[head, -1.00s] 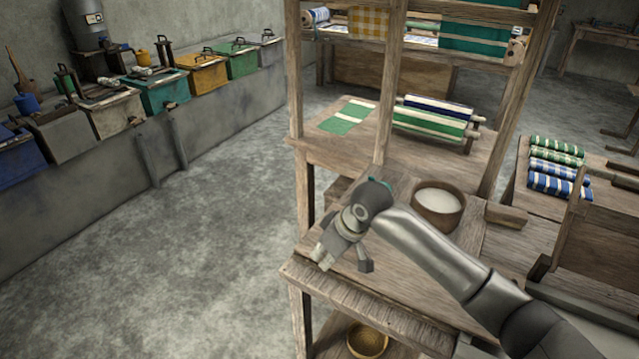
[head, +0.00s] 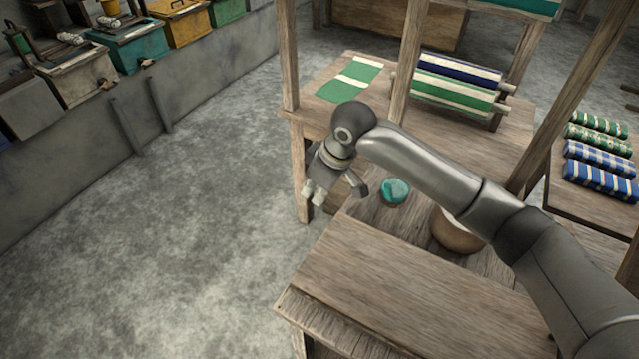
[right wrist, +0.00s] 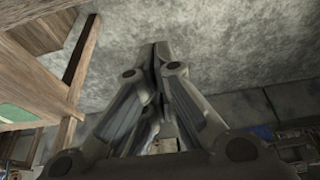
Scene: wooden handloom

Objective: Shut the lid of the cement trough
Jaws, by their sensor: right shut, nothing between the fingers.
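In the head view, a long grey cement wall (head: 120,150) runs along the left with a row of lidded boxes on it. These include a plain grey box (head: 28,108), a cream box (head: 85,82), a teal box (head: 145,50) and a yellow box (head: 185,25). I cannot tell which is the cement trough or whether its lid is raised. My right gripper (head: 336,192) is shut and empty, above the loom's left edge and far from the boxes. In the right wrist view its fingers (right wrist: 161,52) meet at the tips. My left gripper is not in view.
The wooden loom (head: 420,290) stands close on the right, with a teal round item (head: 395,191) and a bowl (head: 455,236) partly behind my arm. Striped rolls (head: 600,178) lie on the far right bench. Bare floor (head: 190,230) lies between loom and wall.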

